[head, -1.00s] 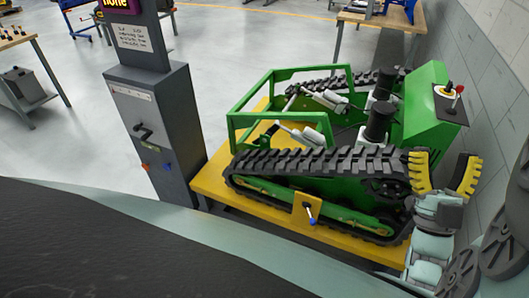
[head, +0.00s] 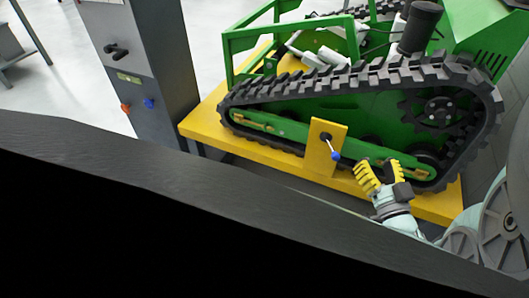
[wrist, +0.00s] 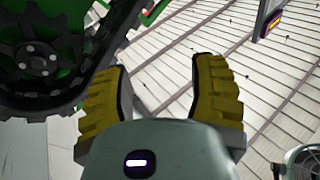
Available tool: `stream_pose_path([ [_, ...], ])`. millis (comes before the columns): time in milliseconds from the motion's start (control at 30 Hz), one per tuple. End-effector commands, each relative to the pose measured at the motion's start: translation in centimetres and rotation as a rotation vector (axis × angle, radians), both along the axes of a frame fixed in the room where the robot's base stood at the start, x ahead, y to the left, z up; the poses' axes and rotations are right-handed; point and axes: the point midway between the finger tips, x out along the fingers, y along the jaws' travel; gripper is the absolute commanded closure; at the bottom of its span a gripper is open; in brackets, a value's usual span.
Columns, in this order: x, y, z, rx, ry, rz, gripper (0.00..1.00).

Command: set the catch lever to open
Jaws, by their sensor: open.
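My gripper (head: 378,170) has yellow ridged fingers and is open and empty. The lever is not in the wrist view, which shows part of the black track (wrist: 50,50) at upper left.
The carrier stands on a yellow platform (head: 205,120). A grey post (head: 150,60) with a black handle and orange and blue knobs stands at left. A dark edge fills the lower left of the head view.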

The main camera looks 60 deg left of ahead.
Motion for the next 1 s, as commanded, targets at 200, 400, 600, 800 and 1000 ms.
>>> stream_pose_path([
  [200, -0.2, 0.5, -10.9, -0.093, 0.106, 0.044, 0.43],
  [400, -0.3, 0.5, -14.1, -0.134, 0.149, 0.057, 0.43],
  [600, 0.1, 1.5, -14.2, -0.137, 0.154, 0.059, 0.43],
  [800, 1.6, 4.9, -14.3, -0.135, 0.153, 0.058, 0.43],
  [1000, 3.2, 8.7, -14.4, -0.135, 0.153, 0.058, 0.43],
])
